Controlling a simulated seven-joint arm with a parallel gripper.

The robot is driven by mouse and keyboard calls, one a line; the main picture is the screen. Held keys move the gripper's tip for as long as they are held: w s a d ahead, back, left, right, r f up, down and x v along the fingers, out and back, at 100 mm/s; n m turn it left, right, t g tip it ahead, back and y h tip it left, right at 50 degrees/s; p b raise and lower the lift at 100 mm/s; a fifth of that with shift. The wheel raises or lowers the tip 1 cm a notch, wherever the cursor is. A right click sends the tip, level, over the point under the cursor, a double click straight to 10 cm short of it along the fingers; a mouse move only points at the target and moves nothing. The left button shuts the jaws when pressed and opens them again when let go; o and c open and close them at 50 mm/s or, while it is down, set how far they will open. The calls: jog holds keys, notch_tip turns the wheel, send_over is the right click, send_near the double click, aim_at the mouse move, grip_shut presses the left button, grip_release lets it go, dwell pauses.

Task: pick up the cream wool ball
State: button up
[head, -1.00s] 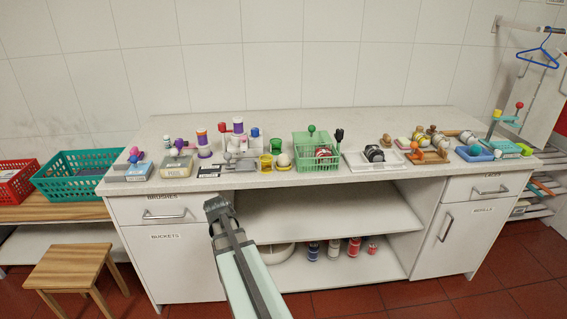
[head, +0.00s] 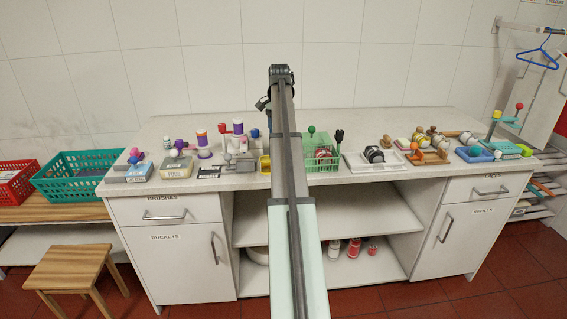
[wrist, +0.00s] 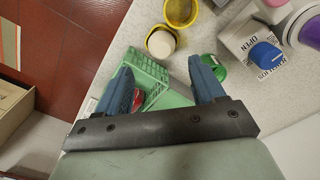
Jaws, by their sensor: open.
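A rounded cream thing, apparently the cream wool ball (wrist: 161,43), shows in the wrist view in a yellow holder on the counter. In the head view my arm hides its spot. My gripper (wrist: 162,68) is open and empty, its two blue-grey fingers spread apart above the counter. The ball shows past the fingertips in the wrist view, level with the gap between them but not between the fingers. In the head view the end of my arm (head: 281,76) is raised over the counter; the fingers are not clear there.
A green basket (wrist: 148,68) with a red thing lies below the gap between my fingers. A yellow cup (wrist: 181,10) stands beside the ball. A white box with a blue cap (wrist: 265,54) and a purple-rimmed spool are to the right. A white tray (head: 375,163) stands right of the basket.

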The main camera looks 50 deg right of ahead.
jog(key=f, duration=0.4)
jog(key=d+f, duration=0.1)
jog(key=f, duration=0.7)
jog(key=shift+d+f, duration=0.15)
jog(key=shift+d, duration=0.25)
jog(key=shift+c, duration=0.3)
jog(key=c, duration=0.7)
